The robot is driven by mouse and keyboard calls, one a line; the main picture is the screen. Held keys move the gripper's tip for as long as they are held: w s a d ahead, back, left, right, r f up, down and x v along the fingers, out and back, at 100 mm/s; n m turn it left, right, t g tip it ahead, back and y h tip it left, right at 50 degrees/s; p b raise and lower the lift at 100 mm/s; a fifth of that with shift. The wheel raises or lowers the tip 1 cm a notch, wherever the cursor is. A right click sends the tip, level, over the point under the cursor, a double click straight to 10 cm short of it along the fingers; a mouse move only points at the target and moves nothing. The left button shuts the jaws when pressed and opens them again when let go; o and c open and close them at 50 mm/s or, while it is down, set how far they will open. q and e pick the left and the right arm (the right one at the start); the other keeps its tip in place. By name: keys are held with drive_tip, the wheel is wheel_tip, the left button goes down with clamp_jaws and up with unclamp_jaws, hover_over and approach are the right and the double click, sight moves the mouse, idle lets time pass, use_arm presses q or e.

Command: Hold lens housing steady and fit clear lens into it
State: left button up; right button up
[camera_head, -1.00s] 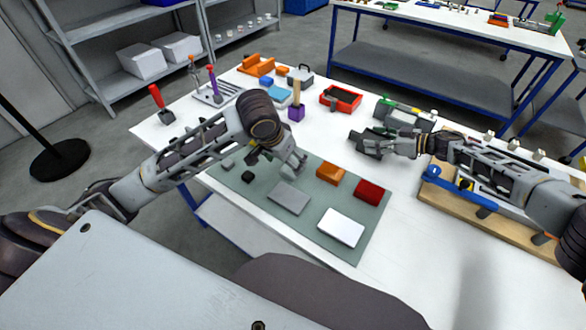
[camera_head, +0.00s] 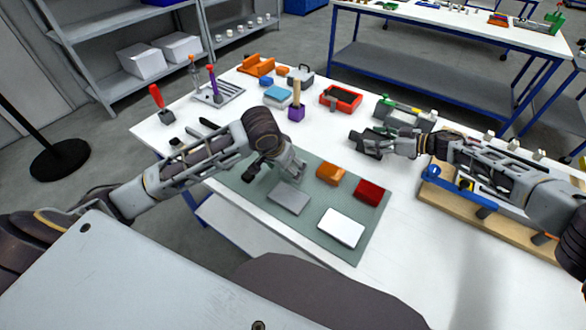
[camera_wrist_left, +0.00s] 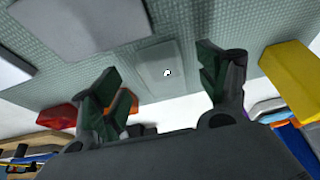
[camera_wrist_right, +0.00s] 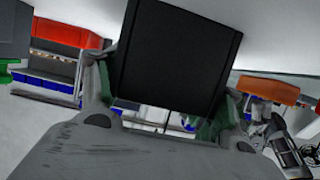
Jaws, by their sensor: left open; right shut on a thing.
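The clear lens (camera_wrist_left: 158,72) is a see-through rectangular plate lying on the green mat (camera_head: 318,258), seen in the left wrist view. My left gripper (camera_head: 296,170) is open above the mat, and in the left wrist view its fingers (camera_wrist_left: 160,80) stand on either side of the lens, apart from it. The lens is hard to make out in the head view. The lens housing (camera_head: 366,144) is a dark box held by my right gripper (camera_head: 389,146) above the table, right of the mat. In the right wrist view the black housing (camera_wrist_right: 178,55) fills the space between the fingers.
A grey plate (camera_head: 288,197), a white plate (camera_head: 341,227), an orange block (camera_head: 330,174) and a red block (camera_head: 369,192) lie on the mat. A yellow block (camera_wrist_left: 291,72) shows in the left wrist view. A wooden fixture (camera_head: 470,212) stands under my right arm.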

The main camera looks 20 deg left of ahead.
use_arm(q)
drive_tip(key=shift+x, duration=1.05)
drive_tip(key=c, duration=1.3)
drive_tip(key=shift+r, duration=0.1)
drive_tip(key=shift+r, duration=4.95)
